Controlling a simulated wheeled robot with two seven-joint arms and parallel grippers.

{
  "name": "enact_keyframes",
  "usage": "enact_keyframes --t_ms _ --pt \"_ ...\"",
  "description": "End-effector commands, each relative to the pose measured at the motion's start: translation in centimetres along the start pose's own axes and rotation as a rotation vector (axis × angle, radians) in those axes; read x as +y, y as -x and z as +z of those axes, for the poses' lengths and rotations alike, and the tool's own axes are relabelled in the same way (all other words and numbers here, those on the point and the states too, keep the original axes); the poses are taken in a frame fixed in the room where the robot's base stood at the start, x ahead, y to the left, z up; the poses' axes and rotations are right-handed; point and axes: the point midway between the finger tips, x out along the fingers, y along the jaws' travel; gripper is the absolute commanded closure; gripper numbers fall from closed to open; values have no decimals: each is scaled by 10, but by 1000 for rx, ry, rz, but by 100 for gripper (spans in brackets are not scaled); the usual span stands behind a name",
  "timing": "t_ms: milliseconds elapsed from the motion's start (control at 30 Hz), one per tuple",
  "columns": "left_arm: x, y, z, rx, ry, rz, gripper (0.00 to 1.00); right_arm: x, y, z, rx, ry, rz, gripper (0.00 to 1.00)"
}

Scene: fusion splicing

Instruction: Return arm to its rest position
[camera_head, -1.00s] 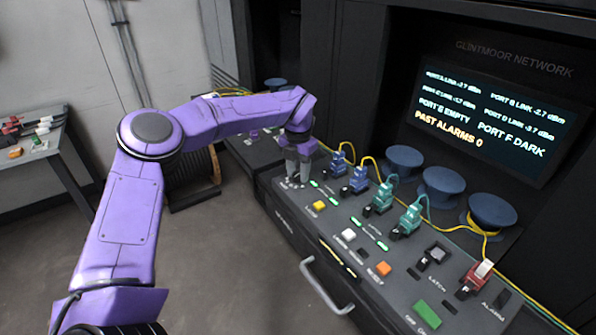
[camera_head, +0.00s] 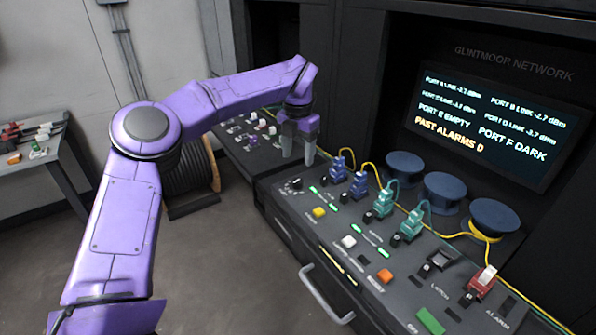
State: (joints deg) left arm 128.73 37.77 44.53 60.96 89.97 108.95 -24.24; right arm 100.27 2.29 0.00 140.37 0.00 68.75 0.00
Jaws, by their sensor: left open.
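My left gripper (camera_head: 298,152) is at the end of the purple arm (camera_head: 145,190) that comes in from the left. It is open, with its grey fingers apart and pointing down. It hangs over the far left end of the dark console (camera_head: 290,225), apart from the panel, and nothing shows between its fingers. A small black knob (camera_head: 296,184) stands on the panel just below it. Blue plugs (camera_head: 340,166) and teal plugs (camera_head: 380,205) stand to its right. My right gripper is not in view.
Blue round spools (camera_head: 443,188) stand behind the plugs, with yellow cable (camera_head: 480,240) running around them. A screen (camera_head: 485,122) is mounted at the back. A side table (camera_head: 50,158) with tools is at the far left. The floor (camera_head: 220,270) before the console is clear.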

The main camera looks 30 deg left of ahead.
Motion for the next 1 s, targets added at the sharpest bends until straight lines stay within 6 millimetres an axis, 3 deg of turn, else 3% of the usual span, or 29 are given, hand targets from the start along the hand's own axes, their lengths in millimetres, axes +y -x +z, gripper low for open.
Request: enact_keyframes --t_ms 200,700,1000 --pt "0 20 0 2 1 0 38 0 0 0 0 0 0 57" --pt "0 22 0 2 0 0 38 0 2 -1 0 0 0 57" --pt "0 78 0 2 0 0 38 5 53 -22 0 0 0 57"
